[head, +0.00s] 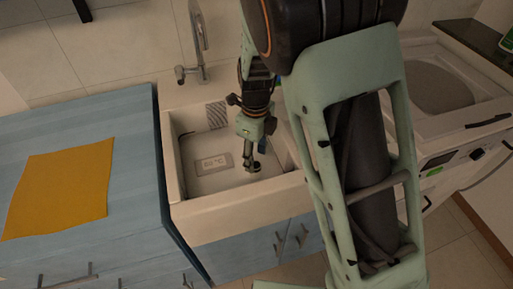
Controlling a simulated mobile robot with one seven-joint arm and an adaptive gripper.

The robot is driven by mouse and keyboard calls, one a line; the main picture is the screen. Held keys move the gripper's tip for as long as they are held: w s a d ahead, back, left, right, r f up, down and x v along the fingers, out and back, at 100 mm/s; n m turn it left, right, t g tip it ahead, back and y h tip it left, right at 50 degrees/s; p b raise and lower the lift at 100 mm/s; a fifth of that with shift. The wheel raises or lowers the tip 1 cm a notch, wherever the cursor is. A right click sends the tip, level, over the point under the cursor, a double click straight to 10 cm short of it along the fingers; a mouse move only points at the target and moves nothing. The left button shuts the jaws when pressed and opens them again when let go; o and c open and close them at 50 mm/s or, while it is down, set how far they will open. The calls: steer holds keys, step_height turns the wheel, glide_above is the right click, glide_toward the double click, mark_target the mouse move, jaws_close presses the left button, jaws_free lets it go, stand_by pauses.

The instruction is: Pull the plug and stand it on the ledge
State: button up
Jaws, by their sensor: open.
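My gripper (253,163) points down into the white sink (235,221), over the right half of its basin. It is open, but its fingers are small and partly overlapped in this view. A small dark shape shows at the fingertips; I cannot tell whether it is the plug or part of the fingers. No plug is clearly visible elsewhere. The pale ledge (182,97) runs along the back of the sink beside the tap, and its right part is hidden by my arm.
A metal tap (198,45) rises behind the sink. A blue counter (125,130) with an orange cloth (58,190) is at left. A white appliance (455,125) stands at right.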

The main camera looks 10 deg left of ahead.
mark_target(256, 171)
step_height(256, 171, down, 8)
steer(key=shift+r+b, duration=0.1)
steer(key=shift+b, duration=0.4)
steer(key=c, duration=1.2)
steer(key=o, duration=0.5)
steer(key=shift+c, duration=0.2)
steer(key=c, duration=0.4)
